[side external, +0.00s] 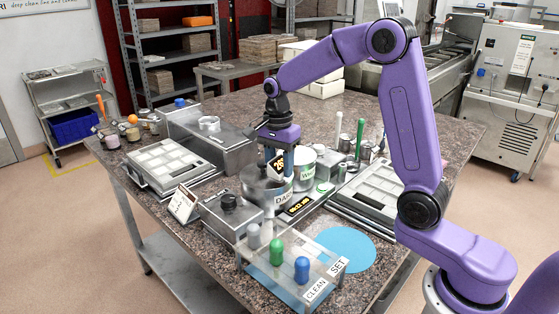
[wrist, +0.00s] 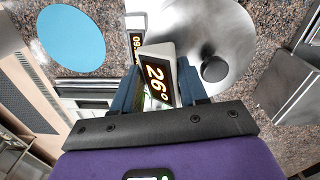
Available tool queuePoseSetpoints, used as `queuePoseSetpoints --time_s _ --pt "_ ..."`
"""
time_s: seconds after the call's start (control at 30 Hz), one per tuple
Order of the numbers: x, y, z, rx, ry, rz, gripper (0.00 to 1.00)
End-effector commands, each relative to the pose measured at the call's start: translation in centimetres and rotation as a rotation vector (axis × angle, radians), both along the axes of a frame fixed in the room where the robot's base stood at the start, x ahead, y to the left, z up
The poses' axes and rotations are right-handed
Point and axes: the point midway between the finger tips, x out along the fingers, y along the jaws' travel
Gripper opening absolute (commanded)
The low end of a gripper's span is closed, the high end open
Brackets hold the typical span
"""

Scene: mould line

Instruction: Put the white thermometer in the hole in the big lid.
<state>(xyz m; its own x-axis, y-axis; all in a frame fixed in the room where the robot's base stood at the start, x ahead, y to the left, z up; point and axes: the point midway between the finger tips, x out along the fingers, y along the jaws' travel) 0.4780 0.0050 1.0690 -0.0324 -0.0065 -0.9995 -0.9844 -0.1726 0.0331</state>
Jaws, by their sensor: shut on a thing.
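My gripper (side external: 276,165) is shut on the white thermometer (wrist: 150,57), whose dark display reads 26° in orange. In the wrist view its white body stands between my two fingertips (wrist: 157,84). The big lid (wrist: 205,25) is a round silver disc with a black knob (wrist: 214,68), just beyond the thermometer. In the side external view the thermometer display (side external: 277,163) is above the steel pot labelled DARK (side external: 282,195). The thermometer's lower end and the hole are hidden, so I cannot tell whether they touch.
A second pot labelled WHITE (side external: 308,171) stands close behind. A black timer (side external: 298,205) lies beside the pot. A blue round mat (side external: 345,249) is bare.

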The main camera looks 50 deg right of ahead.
Motion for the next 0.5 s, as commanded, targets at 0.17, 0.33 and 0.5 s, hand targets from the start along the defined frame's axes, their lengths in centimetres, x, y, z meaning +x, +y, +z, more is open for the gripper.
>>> queuePoseSetpoints --time_s 0.17,0.33,0.5 --pt "-0.03 0.01 -0.42 0.000 0.001 0.000 0.12" --pt "-0.02 0.01 -0.46 0.000 0.000 0.000 0.12" --pt "-0.02 0.02 -0.45 0.000 0.000 0.000 0.62"
